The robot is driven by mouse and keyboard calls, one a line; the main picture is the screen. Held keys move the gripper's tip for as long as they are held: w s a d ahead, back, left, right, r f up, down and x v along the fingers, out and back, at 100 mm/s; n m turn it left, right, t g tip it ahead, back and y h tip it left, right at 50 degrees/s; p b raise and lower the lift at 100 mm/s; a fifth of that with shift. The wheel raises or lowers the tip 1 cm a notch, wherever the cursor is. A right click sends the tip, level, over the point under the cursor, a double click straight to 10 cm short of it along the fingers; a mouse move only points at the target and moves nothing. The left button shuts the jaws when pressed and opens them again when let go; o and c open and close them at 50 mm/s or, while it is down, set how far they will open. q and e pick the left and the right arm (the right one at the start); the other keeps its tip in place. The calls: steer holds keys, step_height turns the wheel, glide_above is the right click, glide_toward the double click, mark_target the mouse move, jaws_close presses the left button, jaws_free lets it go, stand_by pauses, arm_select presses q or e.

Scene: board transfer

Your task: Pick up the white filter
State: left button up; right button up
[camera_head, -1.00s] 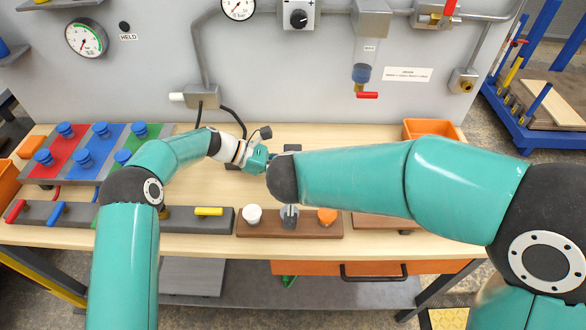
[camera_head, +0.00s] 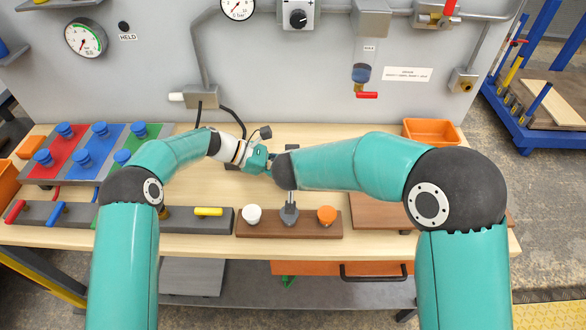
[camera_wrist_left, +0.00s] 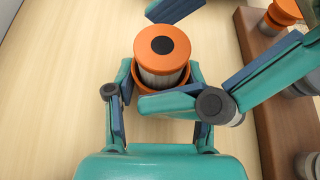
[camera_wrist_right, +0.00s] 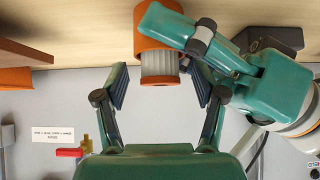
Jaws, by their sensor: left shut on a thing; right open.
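A white-topped piece (camera_head: 252,214) stands at the left end of a brown rack (camera_head: 245,230) on the bench. My left gripper (camera_head: 258,158) is shut on an orange cup (camera_wrist_left: 140,100) above the bench. A pale pleated filter with an orange cap (camera_wrist_left: 162,45) sticks out of the cup, also seen in the right wrist view (camera_wrist_right: 160,66). My right gripper (camera_wrist_right: 160,88) is open, with its fingers on either side of this orange-capped filter; contact is not clear. In the head view my right forearm hides most of the right gripper.
The rack also holds a grey piece (camera_head: 289,215) in the middle and an orange-topped one (camera_head: 326,215). An orange bin (camera_head: 431,132) stands at the back right. A grey panel rises behind.

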steer(key=shift+c, duration=0.2)
steer(key=c, duration=1.2)
steer(key=shift+r, duration=0.15)
step_height(320, 180, up, 28)
steer(key=shift+f, duration=0.1)
arm_select(q)
steer(key=o, duration=0.9)
steer(key=shift+o, duration=0.2)
